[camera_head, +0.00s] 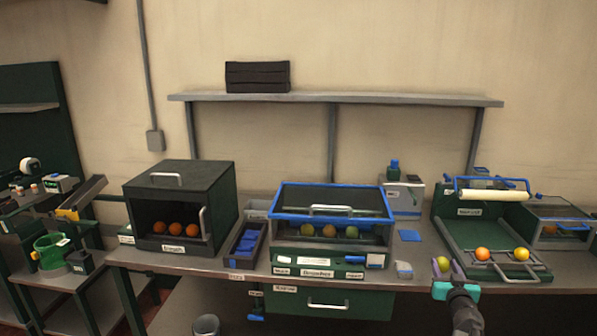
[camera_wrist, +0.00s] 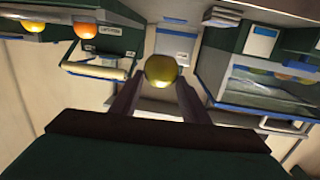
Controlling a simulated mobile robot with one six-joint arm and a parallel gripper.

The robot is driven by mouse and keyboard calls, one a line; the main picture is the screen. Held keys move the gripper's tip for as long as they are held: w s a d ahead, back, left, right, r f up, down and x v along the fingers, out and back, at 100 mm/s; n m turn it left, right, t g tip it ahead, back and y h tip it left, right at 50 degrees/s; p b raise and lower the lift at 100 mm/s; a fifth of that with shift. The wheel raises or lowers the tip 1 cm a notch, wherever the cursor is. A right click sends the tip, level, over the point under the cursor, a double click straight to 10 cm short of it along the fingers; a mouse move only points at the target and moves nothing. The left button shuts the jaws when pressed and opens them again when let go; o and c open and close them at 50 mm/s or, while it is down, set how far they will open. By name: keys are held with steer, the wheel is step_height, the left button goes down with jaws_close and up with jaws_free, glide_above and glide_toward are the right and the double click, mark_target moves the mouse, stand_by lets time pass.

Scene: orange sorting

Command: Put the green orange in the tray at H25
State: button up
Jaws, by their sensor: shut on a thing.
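The green orange (camera_head: 443,263) is yellow-green and sits between the fingers of my gripper (camera_head: 449,270), at the front edge of the bench on the right. In the wrist view the green orange (camera_wrist: 160,69) is held between the two fingertips of my gripper (camera_wrist: 158,82), clear of any surface. A green tray-like unit (camera_head: 455,232) stands right of my gripper, with an orange one and a yellow one on its front rack. Its labels are too small to read, and I cannot tell which place is H25.
A blue-framed, clear-lidded case (camera_head: 276,240) holds several fruits mid-bench. A dark open-fronted box (camera_head: 228,180) holds several oranges at left. A blue pad (camera_head: 410,235) and a small clear box (camera_head: 404,270) lie near my gripper. A shelf (camera_head: 420,100) hangs above.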

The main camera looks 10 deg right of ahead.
steer(key=w+a+n+t+y, duration=0.1)
steer(key=w+a+n+y, duration=0.4)
steer(key=a, duration=0.9)
steer(key=w+a+n+y, duration=0.2)
steer(key=w+a+y, duration=0.3)
steer(key=a, duration=1)
steer(key=s+a+n+g+y, duration=0.3)
steer(key=s+a+n+y, duration=0.1)
steer(key=a, duration=0.5)
steer(key=s+a+n+g+y, duration=0.3)
steer(key=s+a+y, duration=0.3)
steer(key=a, duration=0.3)
steer(key=shift+s+a+f+n+g+y, duration=0.15)
steer(key=shift+a+f+n+g+y, duration=0.25)
steer(key=shift+n, duration=0.4)
steer(key=shift+d+r, duration=0.1)
